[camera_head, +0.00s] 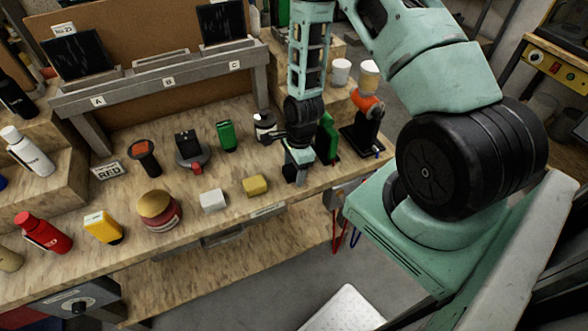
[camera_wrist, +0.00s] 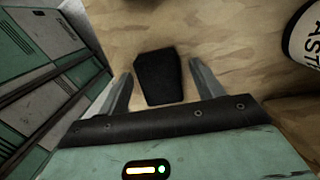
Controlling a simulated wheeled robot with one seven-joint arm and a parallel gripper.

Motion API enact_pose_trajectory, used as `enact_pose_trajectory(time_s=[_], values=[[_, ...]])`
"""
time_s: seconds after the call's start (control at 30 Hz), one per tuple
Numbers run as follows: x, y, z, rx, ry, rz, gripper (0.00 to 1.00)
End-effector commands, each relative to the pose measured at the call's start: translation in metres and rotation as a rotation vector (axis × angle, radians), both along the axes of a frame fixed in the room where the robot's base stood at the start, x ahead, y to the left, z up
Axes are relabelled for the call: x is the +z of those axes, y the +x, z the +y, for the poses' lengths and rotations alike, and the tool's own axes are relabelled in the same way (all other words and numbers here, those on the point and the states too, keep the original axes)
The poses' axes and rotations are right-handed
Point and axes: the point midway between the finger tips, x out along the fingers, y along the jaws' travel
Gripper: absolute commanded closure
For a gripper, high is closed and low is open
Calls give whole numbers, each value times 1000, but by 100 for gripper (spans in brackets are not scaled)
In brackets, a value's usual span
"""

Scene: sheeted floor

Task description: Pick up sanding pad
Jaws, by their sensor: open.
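A small black block with a tapered outline (camera_wrist: 157,78), which looks like the sanding pad, lies on the wooden bench top in the wrist view. My gripper (camera_wrist: 160,70) is open, with one finger on each side of the black block and gaps visible between. In the head view my gripper (camera_head: 296,168) points down at the bench's right part, near the front edge.
A white lettered jar (camera_wrist: 306,38) stands right of my gripper in the wrist view. In the head view a green item (camera_head: 327,137) and an orange-black tool (camera_head: 366,120) stand close by. A yellow block (camera_head: 255,186) and a white block (camera_head: 213,201) lie left along the front.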

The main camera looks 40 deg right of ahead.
Motion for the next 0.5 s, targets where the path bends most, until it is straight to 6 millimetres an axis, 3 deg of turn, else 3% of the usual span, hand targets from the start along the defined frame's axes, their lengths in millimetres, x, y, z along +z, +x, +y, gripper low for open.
enact_pose_trajectory(time_s=[0.17,0.37,0.5], values=[[0,0,0,0,0,0,34],[0,0,0,0,0,0,82],[0,0,0,0,0,-1,82]])
